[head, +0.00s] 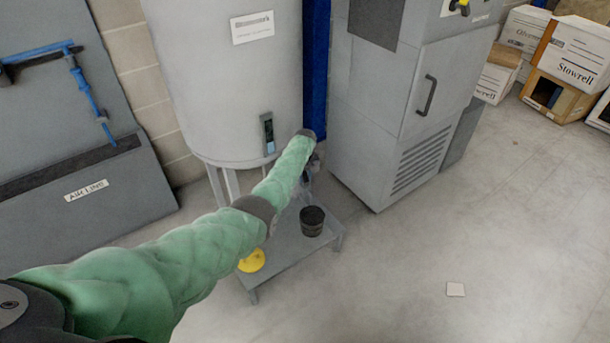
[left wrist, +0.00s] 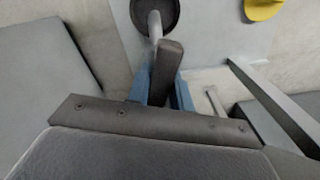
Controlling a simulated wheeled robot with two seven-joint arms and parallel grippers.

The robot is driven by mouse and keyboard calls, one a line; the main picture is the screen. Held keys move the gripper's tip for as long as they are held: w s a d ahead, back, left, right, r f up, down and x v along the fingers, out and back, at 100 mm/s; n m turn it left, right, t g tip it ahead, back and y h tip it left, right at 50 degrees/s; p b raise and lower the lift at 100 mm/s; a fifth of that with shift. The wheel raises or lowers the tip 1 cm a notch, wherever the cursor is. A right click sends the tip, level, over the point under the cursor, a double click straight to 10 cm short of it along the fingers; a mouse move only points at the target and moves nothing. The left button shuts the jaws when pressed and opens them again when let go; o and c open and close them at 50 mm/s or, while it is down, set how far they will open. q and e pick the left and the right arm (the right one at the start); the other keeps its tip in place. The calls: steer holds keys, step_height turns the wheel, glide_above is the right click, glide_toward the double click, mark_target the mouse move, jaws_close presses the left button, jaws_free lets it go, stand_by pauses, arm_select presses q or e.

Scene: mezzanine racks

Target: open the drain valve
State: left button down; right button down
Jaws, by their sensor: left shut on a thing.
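The drain valve is at the lower right of the grey tank (head: 225,95), mostly hidden by my green-sleeved left arm in the head view. In the left wrist view its dark lever handle (left wrist: 170,60) stands between the two blue fingers of my left gripper (left wrist: 162,90), which is shut on it. A pale spout (left wrist: 154,25) shows beside the lever, over a dark bucket (left wrist: 158,8). In the head view the left gripper (head: 311,170) is small and partly covered by my wrist. The valve's inner position cannot be told.
The black bucket (head: 312,222) stands on a low grey stand (head: 285,255) below the tank. A yellow object (head: 252,261) lies on the stand. A grey cabinet (head: 395,120) is close on the right. Boxes (head: 575,55) stand far right; the front right floor is mostly clear.

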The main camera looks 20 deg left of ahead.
mark_target(305, 175)
arm_select(q)
steer(key=shift+n+p, duration=0.45)
steer(key=shift+n, duration=1.85)
arm_select(e)
steer(key=shift+s+d+r, duration=0.3)
steer(key=shift+d+r, duration=0.35)
steer(key=shift+d, duration=0.15)
steer(key=shift+r, duration=0.1)
steer(key=shift+a, duration=0.1)
arm_select(q)
steer(key=c, duration=1.2)
jaws_free()
steer(key=shift+c, duration=0.2)
arm_select(e)
steer(key=shift+w, duration=0.1)
arm_select(q)
steer(key=shift+r, duration=0.15)
arm_select(e)
steer(key=shift+r, duration=0.1)
arm_select(q)
step_height(305, 175, up, 7)
steer(key=shift+f+p, duration=0.1)
steer(key=shift+p, duration=0.3)
steer(key=shift+r, duration=0.35)
arm_select(e)
steer(key=shift+s+d+r+g+h, duration=0.3)
steer(key=shift+d+r+g, duration=0.1)
steer(key=shift+d+r, duration=0.15)
steer(key=shift+w, duration=0.15)
